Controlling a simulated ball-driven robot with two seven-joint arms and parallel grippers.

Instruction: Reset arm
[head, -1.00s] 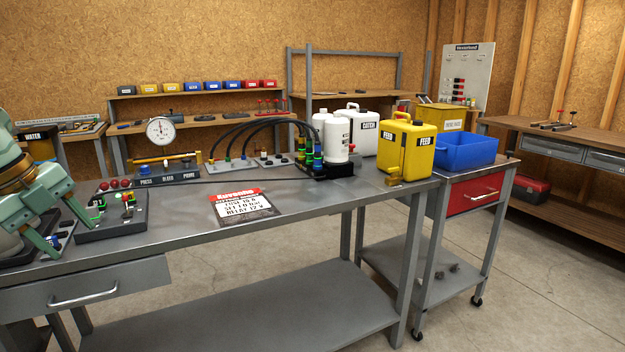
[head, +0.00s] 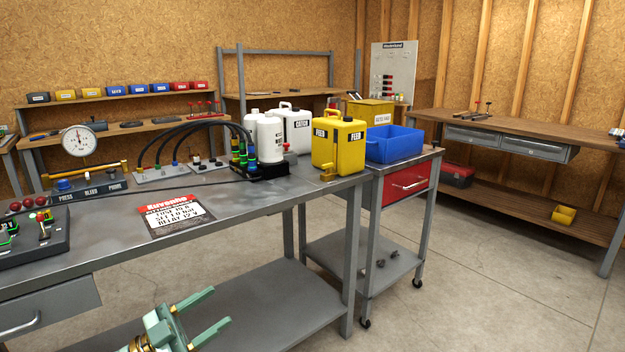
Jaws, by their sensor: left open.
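My left gripper (head: 221,306) is at the bottom of the head view, left of centre. Its two pale green fingers are spread apart, with nothing between them. In the picture it lies below the front edge of the grey metal workbench (head: 110,225), over the lower shelf, apart from the things on the bench top. My right gripper is out of the picture.
On the workbench are a red-and-white sign (head: 177,215), a dial gauge (head: 78,140), black hoses, white bottles and a yellow FEED can (head: 338,145). A blue bin (head: 394,145) sits on a wheeled cart (head: 405,183). Open concrete floor (head: 480,255) lies at the right.

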